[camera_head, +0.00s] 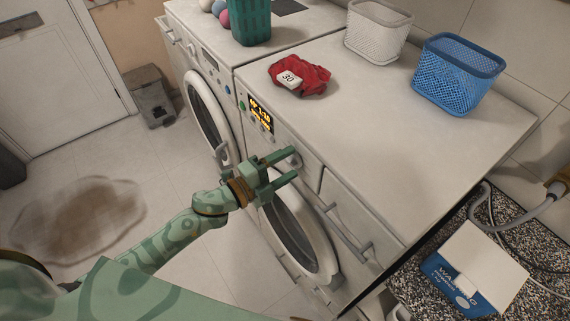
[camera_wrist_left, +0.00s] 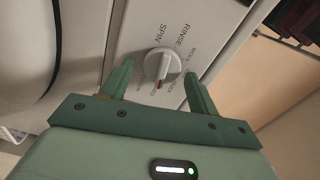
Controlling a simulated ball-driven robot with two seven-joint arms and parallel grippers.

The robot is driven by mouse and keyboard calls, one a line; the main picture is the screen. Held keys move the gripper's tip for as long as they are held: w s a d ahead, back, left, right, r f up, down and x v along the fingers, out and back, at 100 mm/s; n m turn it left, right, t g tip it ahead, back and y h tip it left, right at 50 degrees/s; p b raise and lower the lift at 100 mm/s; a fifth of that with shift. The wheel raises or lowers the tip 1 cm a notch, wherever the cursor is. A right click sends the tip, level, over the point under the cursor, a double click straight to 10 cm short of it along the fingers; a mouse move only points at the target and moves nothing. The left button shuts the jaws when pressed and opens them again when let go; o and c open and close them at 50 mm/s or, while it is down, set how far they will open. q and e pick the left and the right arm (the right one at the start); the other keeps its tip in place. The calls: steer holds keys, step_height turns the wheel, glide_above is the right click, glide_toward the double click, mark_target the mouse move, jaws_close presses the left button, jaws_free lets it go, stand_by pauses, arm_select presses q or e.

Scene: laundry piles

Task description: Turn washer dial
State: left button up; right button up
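The washer dial (camera_wrist_left: 162,62) is a white round knob with a raised grip bar and a red mark at its lower end, on a panel printed with words such as SPIN and RINSE. In the head view the dial (camera_head: 292,158) sits on the front panel of the nearer white washer (camera_head: 420,150). My left gripper (camera_head: 289,163) is open at that panel. In the left wrist view its green fingers (camera_wrist_left: 159,72) stand on either side of the dial, with gaps between them and the knob. My right gripper is not in view.
A lit display (camera_head: 261,113) is left of the dial. A drawer handle (camera_head: 345,232) and round door (camera_head: 300,240) are close to my gripper. Red cloth (camera_head: 312,80), a white basket (camera_head: 377,32) and a blue basket (camera_head: 457,75) stand on top. A blue-and-white box (camera_head: 474,270) is lower right.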

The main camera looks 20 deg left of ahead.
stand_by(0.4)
arm_select(q)
steer(key=b+v, duration=0.2)
steer(key=v, duration=1.4)
steer(key=shift+a, duration=0.15)
steer(key=shift+s, duration=0.1)
